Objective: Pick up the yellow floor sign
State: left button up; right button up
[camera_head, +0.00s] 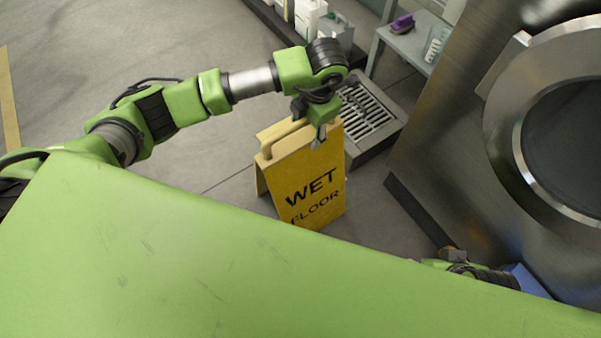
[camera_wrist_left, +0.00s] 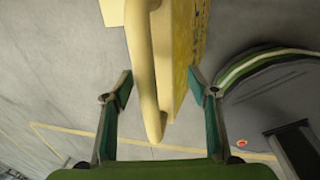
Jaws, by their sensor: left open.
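The yellow floor sign (camera_head: 315,185) stands upright on the grey floor, with "WET FLOOR" in black on its face and a pale yellow handle (camera_head: 283,137) at its top. My left gripper (camera_head: 319,137) is at the top of the sign, by its right end in the head view. In the left wrist view my left gripper (camera_wrist_left: 160,90) is open, one finger on each side of the handle (camera_wrist_left: 148,75). The sign's panel (camera_wrist_left: 185,45) runs beside the handle there. Both fingers look clear of the handle. Only a bit of my right arm shows at lower right.
A floor drain grate (camera_head: 366,112) lies just behind the sign. A large steel machine with a round door (camera_head: 560,130) fills the right side. A grey bench (camera_head: 407,40) and white containers (camera_head: 310,18) stand at the back. The floor to the left is clear.

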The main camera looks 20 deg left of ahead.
aim_at(302, 137)
pick_arm(q)
jog(key=f, duration=0.2)
jog(key=a+f, duration=0.1)
jog(key=f, duration=0.1)
jog(key=shift+w+f+b, duration=0.1)
jog(key=shift+w+b, duration=0.1)
jog(key=shift+b, duration=0.2)
jog(key=shift+c, duration=0.3)
grip_shut()
jog(key=shift+r, duration=0.25)
